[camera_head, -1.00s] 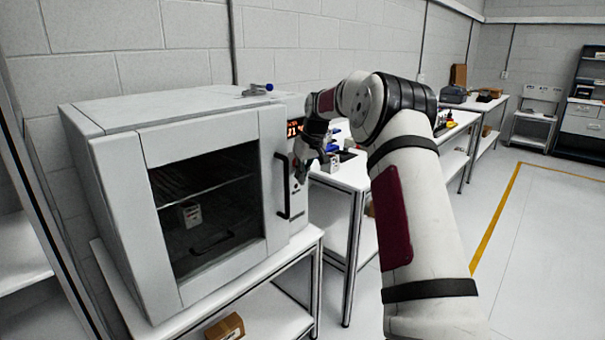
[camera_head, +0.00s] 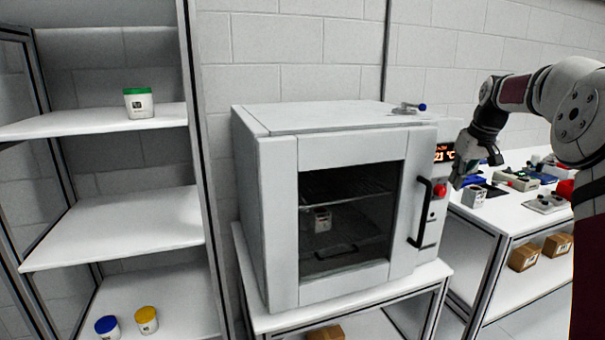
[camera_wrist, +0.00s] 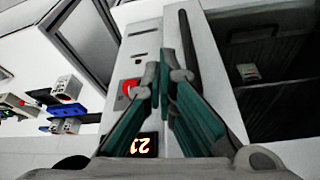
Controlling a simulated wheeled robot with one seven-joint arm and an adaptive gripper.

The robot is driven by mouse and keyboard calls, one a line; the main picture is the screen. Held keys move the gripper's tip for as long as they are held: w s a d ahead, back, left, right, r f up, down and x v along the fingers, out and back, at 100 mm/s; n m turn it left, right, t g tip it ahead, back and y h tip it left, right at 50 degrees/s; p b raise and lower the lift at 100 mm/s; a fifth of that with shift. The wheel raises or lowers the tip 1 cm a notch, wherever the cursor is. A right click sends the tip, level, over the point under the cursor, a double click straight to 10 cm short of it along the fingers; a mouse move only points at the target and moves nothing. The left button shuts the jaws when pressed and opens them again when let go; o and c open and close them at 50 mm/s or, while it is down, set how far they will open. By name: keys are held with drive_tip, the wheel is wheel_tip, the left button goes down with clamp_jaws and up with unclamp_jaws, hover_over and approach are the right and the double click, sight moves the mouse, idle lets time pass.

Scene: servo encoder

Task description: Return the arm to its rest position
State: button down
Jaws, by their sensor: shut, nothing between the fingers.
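My arm (camera_head: 540,95) reaches in from the right edge of the head view, bent at the elbow. My gripper (camera_head: 457,184) points down in front of the oven's control panel, right of the door handle. In the wrist view my gripper (camera_wrist: 165,75) is shut and empty, its fingertips together. The white oven (camera_head: 275,190) has its door closed, with a dark window and a black vertical handle (camera_head: 420,212). A small white box (camera_head: 322,220) sits inside on a rack. The red button (camera_head: 440,190) and lit display (camera_head: 444,153) are beside my gripper.
A shelf unit (camera_head: 110,240) at left holds a green-lidded jar (camera_head: 138,102), a blue-lidded jar (camera_head: 107,327) and a yellow-lidded jar (camera_head: 147,319). A workbench (camera_head: 515,217) at right carries several devices. Cardboard boxes (camera_head: 523,257) lie below.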

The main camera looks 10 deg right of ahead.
drive_tip(key=s+a+r+h+p, duration=0.1)
drive_tip(key=s+a+r, duration=0.4)
drive_tip(key=s+a, duration=0.55)
drive_tip(key=s+a+r+p, duration=0.1)
drive_tip(key=s+a+r, duration=0.4)
drive_tip(key=s+a, duration=0.55)
drive_tip(key=s+a+f, duration=0.2)
drive_tip(key=s+f, duration=0.1)
drive_tip(key=s, duration=0.4)
drive_tip(key=s+a+f, duration=0.2)
drive_tip(key=s+a, duration=0.1)
drive_tip(key=s, duration=0.5)
drive_tip(key=s+a+f+y+p, duration=0.1)
drive_tip(key=s+a+f, duration=0.2)
drive_tip(key=s, duration=0.5)
drive_tip(key=shift+s+a+f, duration=0.2)
drive_tip(key=shift+a+f, duration=0.05)
drive_tip(key=shift+f, duration=0.05)
